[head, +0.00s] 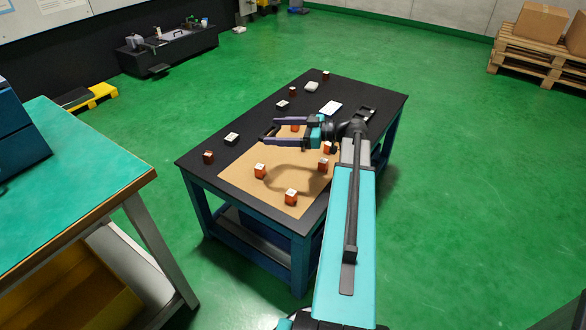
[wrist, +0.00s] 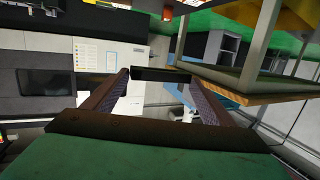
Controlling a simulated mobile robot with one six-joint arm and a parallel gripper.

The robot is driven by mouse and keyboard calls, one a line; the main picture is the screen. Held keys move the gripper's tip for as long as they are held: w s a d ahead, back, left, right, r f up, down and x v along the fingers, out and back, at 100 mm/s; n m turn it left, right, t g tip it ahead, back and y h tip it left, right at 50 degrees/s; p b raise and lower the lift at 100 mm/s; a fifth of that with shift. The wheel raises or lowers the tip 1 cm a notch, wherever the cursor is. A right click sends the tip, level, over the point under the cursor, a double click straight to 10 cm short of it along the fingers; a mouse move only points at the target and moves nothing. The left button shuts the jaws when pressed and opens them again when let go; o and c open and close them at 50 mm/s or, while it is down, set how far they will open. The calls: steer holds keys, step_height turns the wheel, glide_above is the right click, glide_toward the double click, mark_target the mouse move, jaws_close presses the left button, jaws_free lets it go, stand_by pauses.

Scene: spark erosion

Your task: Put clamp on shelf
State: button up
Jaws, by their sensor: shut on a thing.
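My gripper (head: 270,132) reaches left above the black-topped table in the head view. Its two purple fingers are wide apart and shut on a dark piece, which I take to be the clamp (head: 267,132). In the wrist view the clamp (wrist: 160,74) shows as a black bar spanning my fingertips (wrist: 158,76). Its full shape is hard to make out. It is held clear of the table, above the brown mat. Which surface is the shelf, I cannot tell; the table (head: 192,163) has a lower level, mostly hidden.
Several orange blocks with white tops, such as one block (head: 291,197), stand on the mat (head: 234,180) and table. A teal-topped bench (head: 75,170) stands at the left, with a gap of green floor (head: 175,200) between. A pallet (head: 530,60) is far right.

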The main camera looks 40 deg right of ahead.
steer(key=shift+m+t+h, duration=0.5)
steer(key=shift+m+h, duration=0.1)
steer(key=shift+h, duration=0.1)
steer(key=s+d+f+b, duration=0.1)
steer(key=s+d+b, duration=0.1)
steer(key=d, duration=0.1)
steer(key=s+d+f+b, duration=0.1)
steer(key=s+d+f, duration=0.1)
steer(key=d, duration=0.1)
steer(key=s+d+f+b, duration=0.2)
steer(key=d, duration=0.2)
steer(key=shift+s+f+b, duration=0.15)
steer(key=shift+b, duration=0.15)
steer(key=shift+s+d, duration=0.35)
steer(key=shift+d, duration=0.1)
steer(key=b, duration=0.2)
glide_above(315, 167)
steer(key=shift+w+f, duration=0.15)
steer(key=shift+f, duration=2.4)
steer(key=shift+f, duration=0.1)
steer(key=shift+f+b, duration=0.75)
steer(key=shift+f, duration=1.65)
steer(key=shift+f, duration=0.15)
steer(key=o, duration=1)
